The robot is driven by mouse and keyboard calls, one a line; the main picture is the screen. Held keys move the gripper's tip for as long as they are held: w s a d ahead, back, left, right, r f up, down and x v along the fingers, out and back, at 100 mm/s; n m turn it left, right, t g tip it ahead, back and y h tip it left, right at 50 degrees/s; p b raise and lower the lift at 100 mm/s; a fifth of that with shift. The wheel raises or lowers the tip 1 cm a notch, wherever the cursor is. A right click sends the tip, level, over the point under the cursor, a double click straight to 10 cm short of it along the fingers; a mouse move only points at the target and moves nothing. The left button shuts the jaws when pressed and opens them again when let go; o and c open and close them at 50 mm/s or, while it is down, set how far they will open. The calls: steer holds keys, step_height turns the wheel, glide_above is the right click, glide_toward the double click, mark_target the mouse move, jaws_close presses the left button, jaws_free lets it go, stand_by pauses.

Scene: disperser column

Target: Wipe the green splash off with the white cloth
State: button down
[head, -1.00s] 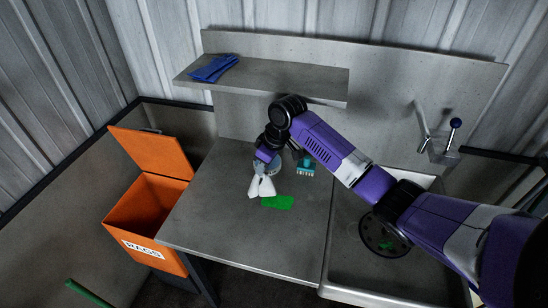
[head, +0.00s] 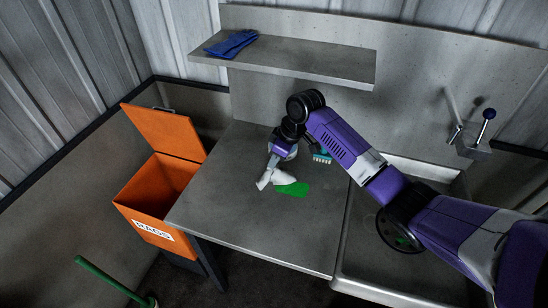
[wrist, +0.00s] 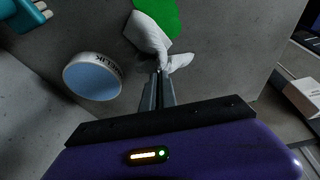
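The white cloth (head: 266,180) is bunched on the grey worktop (head: 230,215) at the left edge of the green splash (head: 294,189). In the wrist view the cloth (wrist: 150,38) appears to touch or overlap the border of the splash (wrist: 160,10); I cannot tell how much green lies under it. My gripper (head: 273,158) points down over the cloth. In the wrist view its fingers (wrist: 159,78) are together with cloth between their tips. In the head view the fingertips are small and partly lost against the cloth.
A round blue-topped tub (wrist: 93,77) stands close beside my fingers. A teal brush (head: 322,157) lies behind the splash. A shelf (head: 300,62) with a blue cloth (head: 232,44) overhangs the back. An open orange RAGS bin (head: 150,205) stands left. Worktop front is clear.

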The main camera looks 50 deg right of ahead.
mark_target(271, 177)
steer(key=shift+f+b, duration=0.9)
steer(key=shift+f, duration=0.95)
steer(key=c, duration=0.6)
jaws_free()
steer(key=shift+f, duration=0.15)
steer(key=shift+f+b, duration=0.55)
steer(key=shift+f, duration=0.4)
steer(key=shift+r, duration=0.1)
steer(key=shift+c, duration=1)
jaws_close()
